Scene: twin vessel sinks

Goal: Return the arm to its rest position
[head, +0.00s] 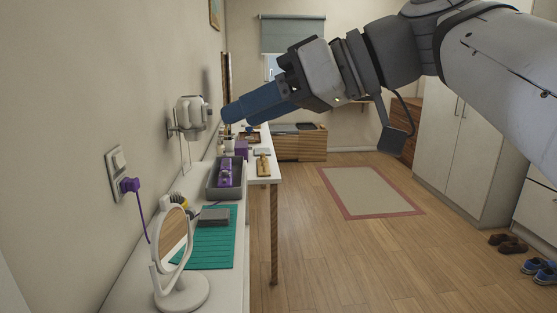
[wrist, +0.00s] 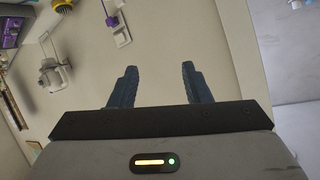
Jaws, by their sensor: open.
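My gripper (head: 232,112) is at the end of my arm, which reaches in from the upper right of the head view. Its blue fingers point left toward the wall, near a white wall-mounted device (head: 190,116). In the wrist view my gripper (wrist: 158,72) has its two dark blue fingers apart with nothing between them. The wall shows behind the fingers there. The white device also shows in the wrist view (wrist: 52,76) at the left, apart from the fingers.
A white counter (head: 222,288) along the left wall holds a round mirror (head: 182,292), a green mat (head: 218,252) and a grey tray (head: 212,190). A purple plug (head: 130,185) sits in the wall socket. White cabinets (head: 462,150) stand at right. The wooden floor (head: 340,260) is mostly clear.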

